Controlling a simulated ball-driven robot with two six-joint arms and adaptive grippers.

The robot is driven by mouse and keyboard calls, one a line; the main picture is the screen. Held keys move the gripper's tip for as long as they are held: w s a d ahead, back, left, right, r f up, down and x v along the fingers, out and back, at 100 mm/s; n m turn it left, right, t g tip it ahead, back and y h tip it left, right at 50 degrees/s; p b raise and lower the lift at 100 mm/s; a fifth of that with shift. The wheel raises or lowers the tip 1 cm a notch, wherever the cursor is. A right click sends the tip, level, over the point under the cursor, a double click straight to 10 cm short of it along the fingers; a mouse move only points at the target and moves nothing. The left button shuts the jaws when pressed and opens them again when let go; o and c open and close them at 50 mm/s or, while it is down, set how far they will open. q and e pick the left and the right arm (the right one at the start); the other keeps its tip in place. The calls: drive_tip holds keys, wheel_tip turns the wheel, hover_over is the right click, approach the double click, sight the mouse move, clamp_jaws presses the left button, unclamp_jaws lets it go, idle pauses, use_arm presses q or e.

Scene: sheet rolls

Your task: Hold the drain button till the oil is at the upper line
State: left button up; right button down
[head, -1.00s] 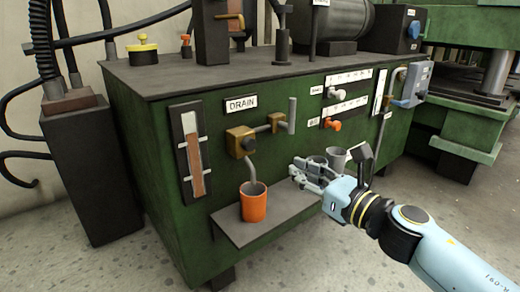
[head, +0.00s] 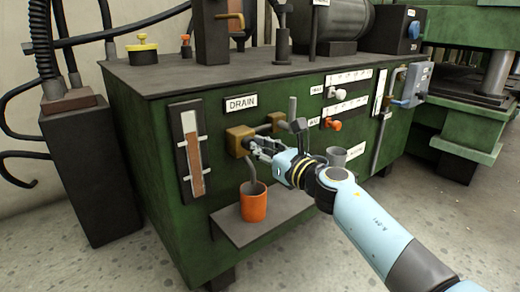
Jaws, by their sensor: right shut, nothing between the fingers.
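The brass drain valve (head: 236,137) sits below the DRAIN label (head: 241,104) on the green cabinet. My right gripper (head: 252,145) is shut and empty, its fingertips at the dark button on the valve's face. The fingers cover most of the button, so I cannot tell whether it is pressed in. The sight gauge (head: 187,122) at the left has a brown oil column (head: 196,168) and two pale marker lines. My left gripper is not in view.
An orange cup (head: 254,206) stands under the valve's spout on a grey shelf (head: 240,235). An upright grey lever (head: 292,112) and an orange knob (head: 333,125) are right of the valve.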

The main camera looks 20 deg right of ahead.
drive_tip(key=shift+x, duration=0.8)
drive_tip(key=shift+w+r, duration=0.15)
drive_tip(key=shift+w, duration=0.05)
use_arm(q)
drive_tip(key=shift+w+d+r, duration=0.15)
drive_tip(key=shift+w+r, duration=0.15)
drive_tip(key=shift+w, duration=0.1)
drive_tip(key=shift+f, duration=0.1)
use_arm(e)
drive_tip(key=shift+w+a, duration=0.1)
drive_tip(key=shift+a, duration=0.05)
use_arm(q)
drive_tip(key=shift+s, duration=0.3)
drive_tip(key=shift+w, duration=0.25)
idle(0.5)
